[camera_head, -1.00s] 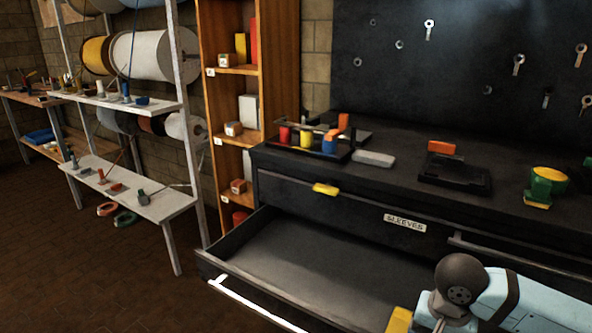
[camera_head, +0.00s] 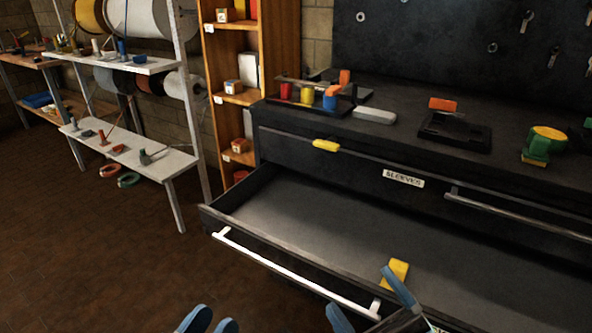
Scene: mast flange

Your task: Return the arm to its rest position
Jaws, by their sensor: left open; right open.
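My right gripper (camera_head: 371,302) is at the bottom, over the front of the open drawer (camera_head: 300,205). Most of both arms is out of view.
The drawer's white handle (camera_head: 285,270) juts toward me. The black cabinet top (camera_head: 400,120) holds a tray of coloured pieces (camera_head: 308,98), a black stand (camera_head: 455,130) and a green-yellow item (camera_head: 544,143). Shelving (camera_head: 130,160) stands left. The floor (camera_head: 80,260) at lower left is clear.

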